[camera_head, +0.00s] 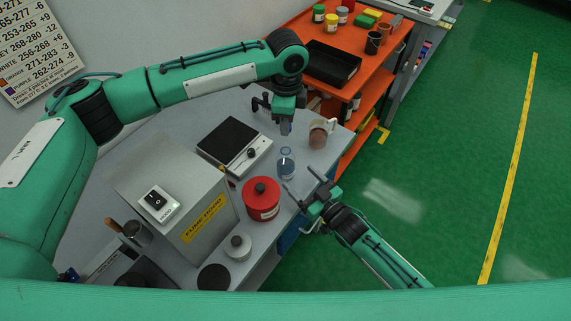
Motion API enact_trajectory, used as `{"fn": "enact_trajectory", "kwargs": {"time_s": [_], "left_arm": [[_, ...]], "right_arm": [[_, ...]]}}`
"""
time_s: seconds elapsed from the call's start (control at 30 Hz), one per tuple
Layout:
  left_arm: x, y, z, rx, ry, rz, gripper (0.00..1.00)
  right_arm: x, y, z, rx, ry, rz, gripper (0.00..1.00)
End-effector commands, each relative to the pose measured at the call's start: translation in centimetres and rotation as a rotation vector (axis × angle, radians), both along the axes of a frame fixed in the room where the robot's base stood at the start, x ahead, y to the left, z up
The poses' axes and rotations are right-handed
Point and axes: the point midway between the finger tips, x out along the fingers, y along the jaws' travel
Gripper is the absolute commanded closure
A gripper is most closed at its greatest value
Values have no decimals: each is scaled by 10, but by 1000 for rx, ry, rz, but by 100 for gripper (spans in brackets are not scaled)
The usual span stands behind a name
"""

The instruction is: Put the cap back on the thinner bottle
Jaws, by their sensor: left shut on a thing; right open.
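The thinner bottle (286,164) is clear with bluish contents and stands upright on the grey bench near its front edge. My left gripper (285,128) points down above the bottle, apart from it. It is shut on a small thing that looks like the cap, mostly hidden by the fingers. My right gripper (305,186) is open and empty, just right of and below the bottle in the picture, at the bench's front edge. Its two fingers are spread and point toward the bottle side.
A red can (261,199) stands close below the bottle. A scale with a black plate (230,139) is to its left, and a mug (320,134) to its upper right. A fume hood box (203,222), a small lidded jar (238,246) and an orange shelf (385,63) surround the area.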

Motion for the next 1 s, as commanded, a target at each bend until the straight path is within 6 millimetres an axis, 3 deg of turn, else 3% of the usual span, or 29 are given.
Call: {"fn": "enact_trajectory", "kwargs": {"time_s": [0.1,0.33,0.83,1.0], "left_arm": [[0,0,0,0,0,0,99],[0,0,0,0,0,0,99],[0,0,0,0,0,0,99],[0,0,0,0,0,0,99]], "right_arm": [[20,16,2,2,-2,0,26],[46,38,1,1,-2,0,26],[56,46,0,-1,-1,0,26],[56,46,0,-1,-1,0,59]]}}
